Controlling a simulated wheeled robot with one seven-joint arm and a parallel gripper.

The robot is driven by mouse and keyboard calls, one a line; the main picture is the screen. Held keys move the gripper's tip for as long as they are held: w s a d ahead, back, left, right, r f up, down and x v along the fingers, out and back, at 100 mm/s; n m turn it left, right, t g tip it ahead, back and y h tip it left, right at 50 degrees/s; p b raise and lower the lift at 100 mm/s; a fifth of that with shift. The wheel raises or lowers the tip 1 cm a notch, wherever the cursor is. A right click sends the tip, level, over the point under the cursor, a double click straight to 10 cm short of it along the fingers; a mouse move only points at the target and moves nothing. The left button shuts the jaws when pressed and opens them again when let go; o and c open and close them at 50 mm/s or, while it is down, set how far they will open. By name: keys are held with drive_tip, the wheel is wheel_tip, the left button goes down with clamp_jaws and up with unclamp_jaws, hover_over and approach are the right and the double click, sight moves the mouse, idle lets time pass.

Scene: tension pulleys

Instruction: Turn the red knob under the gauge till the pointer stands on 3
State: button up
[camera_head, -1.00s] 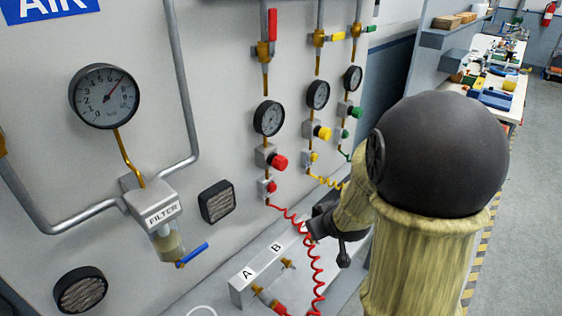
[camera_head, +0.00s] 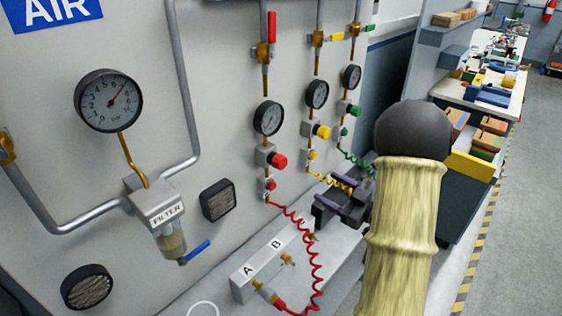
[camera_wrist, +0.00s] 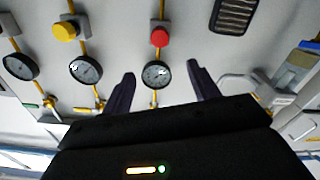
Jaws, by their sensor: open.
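The red knob (camera_head: 279,160) sits on a block under its round gauge (camera_head: 268,118), on the wall panel. The gauge's pointer is too small to read. In the wrist view the picture is turned over: the red knob (camera_wrist: 160,37) is above the gauge (camera_wrist: 155,74). My gripper (camera_head: 329,193) is open and empty, to the right of and below the knob, its fingers toward the panel and apart from it. In the wrist view my gripper (camera_wrist: 160,70) has a finger on each side of the gauge's image, with the knob beyond the fingertips.
Yellow (camera_head: 321,131) and green (camera_head: 341,132) knobs with their own gauges stand right of the red one. A red coiled hose (camera_head: 312,250) hangs below, near my gripper. A block marked A and B (camera_head: 248,268) lies on the ledge. A large gauge (camera_head: 108,100) is at left.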

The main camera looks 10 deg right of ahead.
sight(283, 163)
drive_tip(key=shift+w, duration=0.1)
drive_tip(key=p+x, duration=0.5)
drive_tip(key=x, duration=1.1)
drive_tip(key=shift+w+a+p, duration=0.1)
drive_tip(key=shift+a+p, duration=0.1)
drive_tip(key=shift+p, duration=0.2)
drive_tip(key=shift+w+a, duration=0.3)
drive_tip(key=shift+w, duration=0.2)
drive_tip(key=c, duration=1)
